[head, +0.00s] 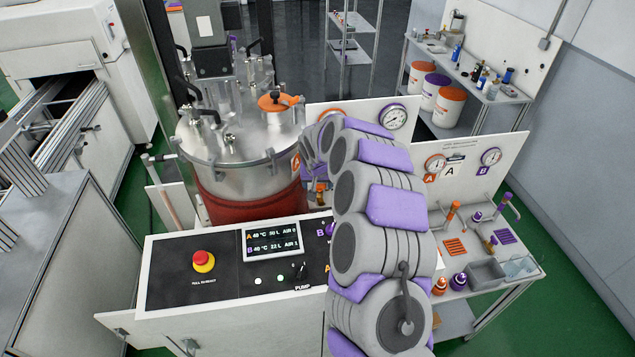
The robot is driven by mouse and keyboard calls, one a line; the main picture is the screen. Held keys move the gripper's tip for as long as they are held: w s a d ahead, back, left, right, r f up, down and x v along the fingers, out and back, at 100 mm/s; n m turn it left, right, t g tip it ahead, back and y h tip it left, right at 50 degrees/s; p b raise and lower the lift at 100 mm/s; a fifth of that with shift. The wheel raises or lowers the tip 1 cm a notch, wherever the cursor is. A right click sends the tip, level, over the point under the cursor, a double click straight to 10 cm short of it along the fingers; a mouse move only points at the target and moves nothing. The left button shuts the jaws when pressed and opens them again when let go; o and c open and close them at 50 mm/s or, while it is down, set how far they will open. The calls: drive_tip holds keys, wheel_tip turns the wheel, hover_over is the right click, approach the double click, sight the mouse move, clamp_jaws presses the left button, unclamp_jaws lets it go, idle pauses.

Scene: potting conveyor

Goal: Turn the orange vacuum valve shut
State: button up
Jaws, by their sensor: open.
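A steel tank (238,143) with a red lower band stands left of my arm. An orange cap with a lever (277,101) sits on its lid; I cannot tell whether this is the vacuum valve. A small orange and brass fitting (320,190) shows beside the tank, low behind my arm, partly hidden; it may be the valve, but its handle position is unclear. My arm rises from the bottom and bends away toward the tank's right side. Its far end is by the tank rim, and my gripper is hidden behind the arm links.
A control panel (175,285) with a red stop button (204,261) and a screen (272,241) stands in front of the tank. A white gauge board (510,150) and a bench with orange and purple parts are at right. Green floor (570,318) is clear.

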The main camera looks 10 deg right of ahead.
drive_tip(key=shift+d, duration=0.5)
drive_tip(key=c, duration=0.4)
drive_tip(key=shift+a, duration=0.25)
drive_tip(key=c, duration=0.6)
drive_tip(key=shift+d+n, duration=0.15)
drive_tip(key=shift+n, duration=0.15)
drive_tip(key=shift+c, duration=0.3)
drive_tip(key=shift+n+y+p, duration=0.3)
drive_tip(key=shift+n+y, duration=0.1)
drive_tip(key=shift+n, duration=0.3)
drive_tip(key=o, duration=1.1)
drive_tip(key=shift+c, duration=0.2)
drive_tip(key=shift+r, duration=0.1)
